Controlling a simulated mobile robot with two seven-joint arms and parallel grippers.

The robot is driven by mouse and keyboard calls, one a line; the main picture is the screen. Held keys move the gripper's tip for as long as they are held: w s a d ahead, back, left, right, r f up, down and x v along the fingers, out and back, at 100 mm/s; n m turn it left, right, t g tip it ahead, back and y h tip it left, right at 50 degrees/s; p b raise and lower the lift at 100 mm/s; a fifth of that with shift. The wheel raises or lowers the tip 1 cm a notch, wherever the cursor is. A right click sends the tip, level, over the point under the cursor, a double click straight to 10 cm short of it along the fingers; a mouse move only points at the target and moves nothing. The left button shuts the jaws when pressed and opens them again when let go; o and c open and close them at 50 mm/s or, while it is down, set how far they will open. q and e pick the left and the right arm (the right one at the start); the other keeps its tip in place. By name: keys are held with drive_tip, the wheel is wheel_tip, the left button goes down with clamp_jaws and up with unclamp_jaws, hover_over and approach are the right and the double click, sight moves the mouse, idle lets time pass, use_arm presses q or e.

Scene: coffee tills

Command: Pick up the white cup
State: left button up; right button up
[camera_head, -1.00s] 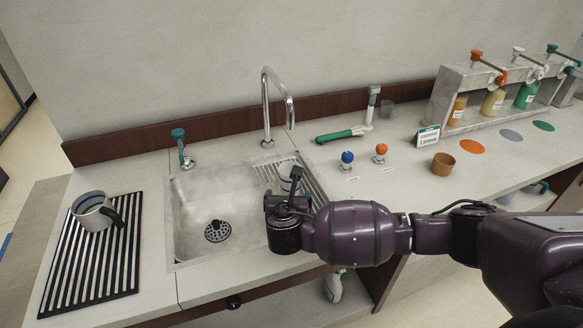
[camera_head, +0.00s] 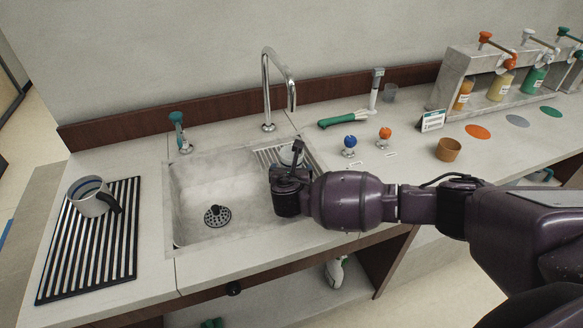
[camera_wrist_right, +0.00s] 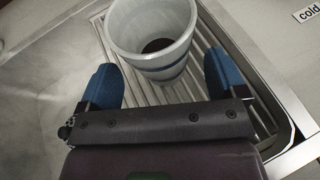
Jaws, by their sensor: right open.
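A white cup (camera_wrist_right: 150,40) with a dark blue band stands upright on the ribbed metal rack in the right wrist view, with a dark interior. In the head view the same cup (camera_head: 289,153) is partly hidden behind my right gripper (camera_head: 288,168), at the right part of the sink. In the right wrist view my right gripper (camera_wrist_right: 163,82) is open, its two blue fingers on either side of the cup's near lower part. The fingers appear apart from the cup. My left gripper is out of view.
A striped mug (camera_head: 92,196) with a dark handle stands on a black slatted mat (camera_head: 105,262) at left. The sink (camera_head: 200,180) and tall faucet (camera_head: 266,85) adjoin the cup. A brown cup (camera_head: 448,149), blue knob (camera_head: 349,142) and orange knob (camera_head: 385,134) stand at right.

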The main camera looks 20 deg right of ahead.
drive_tip(key=shift+x, duration=1.3)
drive_tip(key=c, duration=1.4)
